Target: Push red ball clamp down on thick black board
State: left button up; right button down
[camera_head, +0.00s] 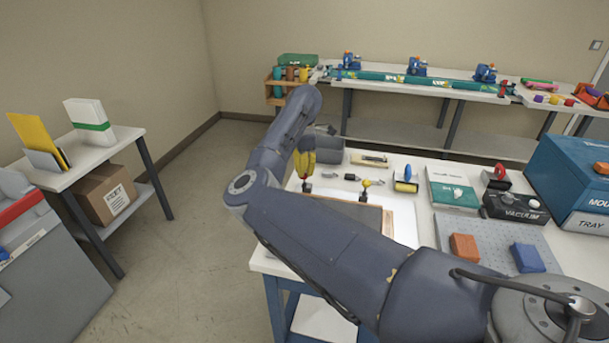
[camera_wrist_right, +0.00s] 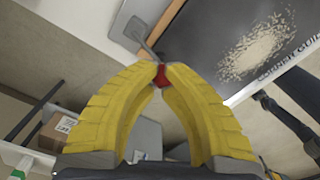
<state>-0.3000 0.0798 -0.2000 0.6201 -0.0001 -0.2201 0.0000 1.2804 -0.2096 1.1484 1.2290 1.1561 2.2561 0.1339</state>
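My right gripper (camera_head: 305,176) points down at the far left part of the work table, and its yellow fingers also show in the wrist view (camera_wrist_right: 163,68). Its fingertips come together with almost no gap. The red ball (camera_wrist_right: 161,77) of the clamp shows right at the fingertips. Whether it is pinched or only touched I cannot tell. A grey clamp arm (camera_wrist_right: 140,33) runs beside the board. The dark board (camera_wrist_right: 215,45) carries a pale granular patch; in the head view my arm partly hides the board (camera_head: 350,210). My left gripper is out of view.
A yellow ball clamp (camera_head: 366,186) stands at the board's back edge. Behind are a grey bin (camera_head: 328,150) and small parts. To the right are a green book (camera_head: 452,187), the vacuum box (camera_head: 515,207), and orange (camera_head: 464,247) and blue (camera_head: 527,258) blocks on a grey mat.

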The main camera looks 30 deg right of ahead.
aim_at(303, 184)
jog(key=shift+s+a+f, duration=0.25)
jog(key=shift+s+f, duration=0.05)
jog(key=shift+f, duration=0.35)
jog(key=shift+s+a+f, duration=0.25)
jog(key=shift+s+f, duration=0.1)
jog(key=shift+f, duration=0.25)
jog(key=shift+s+a+f, duration=0.25)
jog(key=shift+s+f, duration=0.05)
jog(key=shift+f, duration=0.35)
notch_tip(303, 184, up, 8)
dwell(1.0)
jog(key=shift+w+a, duration=0.1)
